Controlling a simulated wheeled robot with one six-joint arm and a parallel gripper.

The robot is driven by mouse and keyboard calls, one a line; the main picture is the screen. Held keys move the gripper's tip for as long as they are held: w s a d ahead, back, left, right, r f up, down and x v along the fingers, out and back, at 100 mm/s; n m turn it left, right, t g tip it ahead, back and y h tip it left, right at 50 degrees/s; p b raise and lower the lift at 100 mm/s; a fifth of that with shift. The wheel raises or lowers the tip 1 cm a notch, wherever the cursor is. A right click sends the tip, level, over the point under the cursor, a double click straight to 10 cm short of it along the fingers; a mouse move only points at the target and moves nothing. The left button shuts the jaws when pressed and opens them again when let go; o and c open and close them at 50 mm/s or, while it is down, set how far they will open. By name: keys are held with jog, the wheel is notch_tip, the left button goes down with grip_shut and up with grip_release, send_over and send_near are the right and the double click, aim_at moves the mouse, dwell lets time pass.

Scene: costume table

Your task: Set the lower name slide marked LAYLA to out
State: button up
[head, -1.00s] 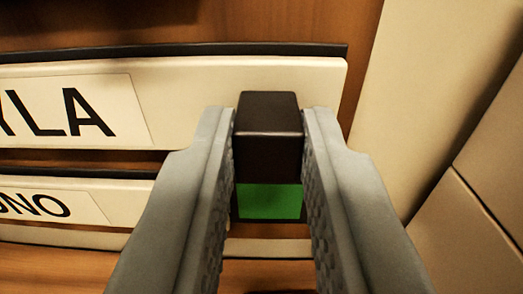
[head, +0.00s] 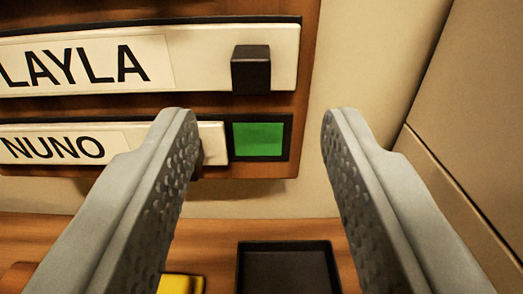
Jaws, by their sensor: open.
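The LAYLA slide (head: 205,62) is a cream bar with a black-lettered name label, in the upper part of the view. Its dark square knob (head: 250,70) stands near the bar's right end, and the bar reaches almost to the right end of its slot. No coloured patch shows in that row. The NUNO slide (head: 110,145) lies in the row below, with a green patch (head: 258,139) uncovered to its right. My gripper (head: 256,116) is open and empty, its fingers wide apart below the LAYLA knob and clear of it. The left finger hides part of the NUNO slide.
The wooden board (head: 310,60) ends just right of the slides, beside a pale wall (head: 375,60). A black tray (head: 290,246) and a yellow object (head: 182,284) are on the wooden table below.

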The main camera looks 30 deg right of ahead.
jog(key=v, duration=1)
jog(key=shift+s, duration=0.35)
jog(key=shift+a, duration=0.15)
jog(key=s+a+n+t+y, duration=0.1)
jog(key=s+a+n+y, duration=0.2)
jog(key=a, duration=1.2)
jog(key=s+a+n+t+y, duration=0.1)
jog(key=s+a+n+y, duration=0.2)
jog(key=a, duration=1.2)
jog(key=s+f+y, duration=0.1)
jog(key=s+y, duration=0.2)
jog(key=s, duration=0.3)
jog(key=shift+y, duration=0.3)
jog(key=shift+a, duration=0.1)
